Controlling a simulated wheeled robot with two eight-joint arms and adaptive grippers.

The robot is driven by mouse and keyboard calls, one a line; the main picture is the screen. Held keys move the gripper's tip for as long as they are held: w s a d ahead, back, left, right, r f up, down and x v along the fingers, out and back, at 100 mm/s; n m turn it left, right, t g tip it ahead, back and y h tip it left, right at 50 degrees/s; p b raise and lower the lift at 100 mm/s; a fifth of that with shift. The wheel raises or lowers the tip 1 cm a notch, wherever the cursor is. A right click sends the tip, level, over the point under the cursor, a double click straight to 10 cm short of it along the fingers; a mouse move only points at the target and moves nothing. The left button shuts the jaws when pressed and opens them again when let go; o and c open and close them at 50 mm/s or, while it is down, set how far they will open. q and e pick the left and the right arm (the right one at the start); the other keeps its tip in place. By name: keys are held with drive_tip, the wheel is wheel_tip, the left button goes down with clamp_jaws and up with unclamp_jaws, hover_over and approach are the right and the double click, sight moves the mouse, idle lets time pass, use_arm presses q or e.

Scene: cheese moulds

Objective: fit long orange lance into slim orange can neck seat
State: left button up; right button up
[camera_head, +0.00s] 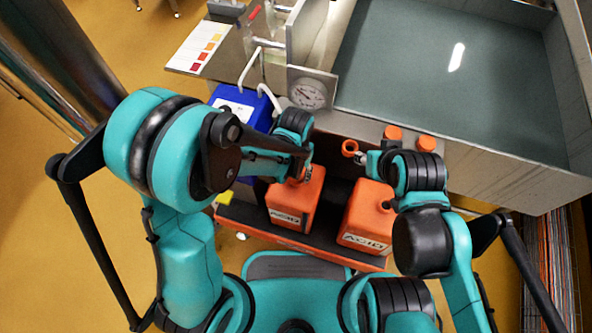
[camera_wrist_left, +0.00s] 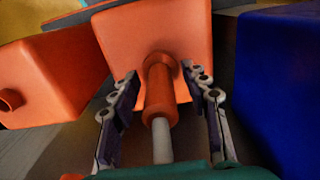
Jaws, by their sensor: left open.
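The long orange lance (camera_wrist_left: 160,96), an orange sleeve with a pale rod, lines up with the neck of an orange can (camera_wrist_left: 190,28) in the left wrist view. Its far end meets the neck there; how deep it sits is hidden. In the head view this is the left orange can (camera_head: 295,203), labelled ACID. My left gripper (camera_wrist_left: 163,88) is open, its fingers either side of the lance and apart from it. It also shows above the can in the head view (camera_head: 302,175). My right gripper (camera_head: 362,157) is beside an orange ring (camera_head: 349,147); its grip is unclear.
A second ACID can (camera_head: 367,222) with an open neck stands right of the first. A blue container (camera_head: 232,104) is behind on the left. Two orange caps (camera_head: 393,133) (camera_head: 426,143) sit on the ledge of a large basin (camera_head: 480,168). A gauge (camera_head: 308,91) stands behind.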

use_arm(q)
wheel_tip(320, 180, up, 12)
idle(0.5)
idle(0.8)
drive_tip(key=shift+a+r, duration=0.2)
drive_tip(key=shift+a, duration=0.15)
drive_tip(key=s+a+r+n+t, duration=0.1)
drive_tip(key=s+a+r+t, duration=0.1)
drive_tip(key=a, duration=0.6)
drive_tip(key=s+a+r+n+t, duration=0.2)
drive_tip(key=s+a+r+t, duration=0.1)
drive_tip(key=a, duration=0.6)
drive_tip(key=shift+r+n+t, duration=0.3)
drive_tip(key=shift+r+t, duration=0.4)
drive_tip(key=shift+t, duration=0.4)
